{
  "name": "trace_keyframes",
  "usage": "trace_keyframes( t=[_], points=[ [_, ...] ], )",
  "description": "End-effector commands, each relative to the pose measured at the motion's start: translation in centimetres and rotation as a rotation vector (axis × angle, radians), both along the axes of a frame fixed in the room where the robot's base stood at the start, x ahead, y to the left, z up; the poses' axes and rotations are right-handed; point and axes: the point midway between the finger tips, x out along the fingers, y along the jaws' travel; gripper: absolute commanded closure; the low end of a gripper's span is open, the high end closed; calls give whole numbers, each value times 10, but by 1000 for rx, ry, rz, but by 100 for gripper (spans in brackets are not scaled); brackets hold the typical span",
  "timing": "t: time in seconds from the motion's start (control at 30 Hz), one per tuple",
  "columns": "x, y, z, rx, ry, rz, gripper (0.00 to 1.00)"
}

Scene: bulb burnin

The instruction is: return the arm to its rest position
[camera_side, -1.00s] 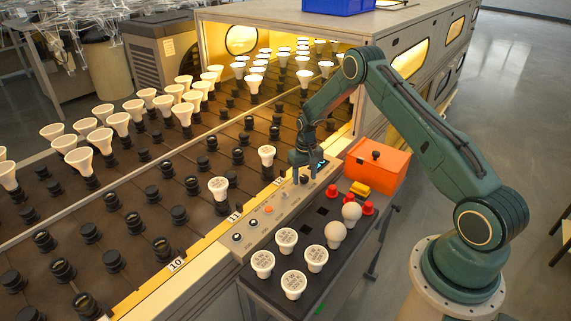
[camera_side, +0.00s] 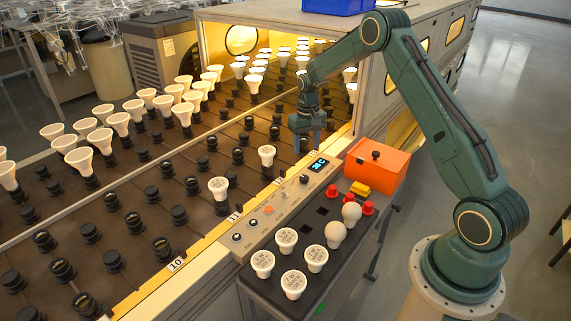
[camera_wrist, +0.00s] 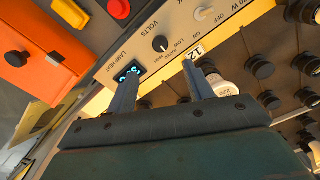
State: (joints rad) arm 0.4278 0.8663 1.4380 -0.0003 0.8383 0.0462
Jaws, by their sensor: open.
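My gripper (camera_side: 308,140) hangs above the front edge of the socket bed, just behind the control panel (camera_side: 290,205). In the wrist view its two fingers (camera_wrist: 163,88) are spread apart with nothing between them. The panel's lit display (camera_side: 318,163) shows digits too small to read surely; it also appears in the wrist view (camera_wrist: 128,72), partly beside a finger. A bulb (camera_wrist: 222,86) sits in a socket just beyond the right finger in the wrist view. My arm reaches over from the right, its elbow raised high.
An orange box (camera_side: 377,168) stands right of the panel. A dark tray (camera_side: 322,290) holds several white bulbs, with red and yellow pieces near its far end. A blue bin (camera_side: 338,5) sits on the cabinet. Open floor lies at right.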

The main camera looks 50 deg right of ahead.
Motion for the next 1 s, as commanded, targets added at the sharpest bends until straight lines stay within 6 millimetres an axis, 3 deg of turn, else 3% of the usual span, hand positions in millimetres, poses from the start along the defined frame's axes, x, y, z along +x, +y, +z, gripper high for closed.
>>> trace_keyframes(
  t=[0.67, 0.87, 1.0],
  points=[
    [0, 3, 17, -4, -7, 6, 48],
    [-4, 18, 47, -14, -31, 30, 48],
    [-11, 35, 80, -25, -58, 57, 48]
  ],
)
